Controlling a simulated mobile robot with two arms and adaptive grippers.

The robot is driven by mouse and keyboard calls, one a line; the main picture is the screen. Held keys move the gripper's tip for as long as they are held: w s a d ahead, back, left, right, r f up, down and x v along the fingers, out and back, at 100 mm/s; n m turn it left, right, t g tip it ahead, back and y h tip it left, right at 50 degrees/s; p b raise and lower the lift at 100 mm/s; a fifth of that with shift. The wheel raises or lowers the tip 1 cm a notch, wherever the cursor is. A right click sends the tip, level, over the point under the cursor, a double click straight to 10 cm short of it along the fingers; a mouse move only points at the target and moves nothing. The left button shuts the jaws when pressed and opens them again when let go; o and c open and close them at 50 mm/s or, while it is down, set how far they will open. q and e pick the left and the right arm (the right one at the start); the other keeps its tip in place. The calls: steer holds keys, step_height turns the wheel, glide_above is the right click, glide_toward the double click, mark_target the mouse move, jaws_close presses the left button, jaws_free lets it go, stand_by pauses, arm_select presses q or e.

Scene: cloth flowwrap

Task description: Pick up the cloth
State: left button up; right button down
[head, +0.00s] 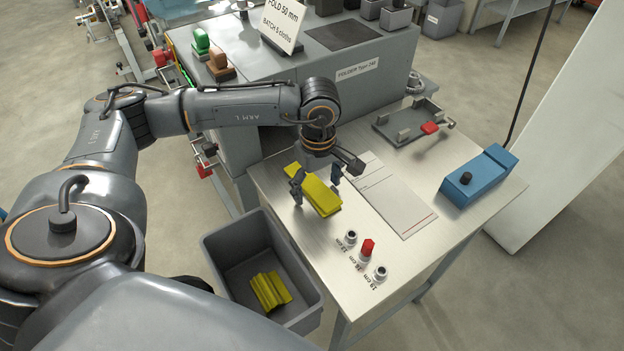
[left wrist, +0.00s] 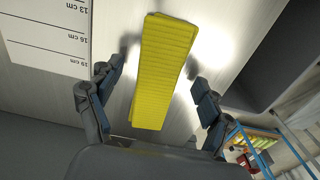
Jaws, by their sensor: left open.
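A yellow folded cloth (head: 318,194) lies on the metal table (head: 300,243), near its left edge. My left gripper (head: 315,181) is over the cloth from above, with one finger on each side of it. In the left wrist view the cloth (left wrist: 160,75) runs up the middle between the two spread fingers of the left gripper (left wrist: 154,100), with a gap on both sides. The gripper is open and holds nothing. Another yellow cloth (head: 270,290) lies in the grey bin beside the table. My right gripper is not in view.
The grey bin (head: 222,240) stands below the table's left edge. A white measuring sheet (head: 395,200) lies right of the cloth. Several knobs, one red (head: 367,248), stand in front. A blue box (head: 478,178) and the grey folder machine (head: 360,85) bound the table.

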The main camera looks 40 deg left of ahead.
arm_select(q)
steer(key=c, duration=0.8)
steer(key=shift+c, duration=0.2)
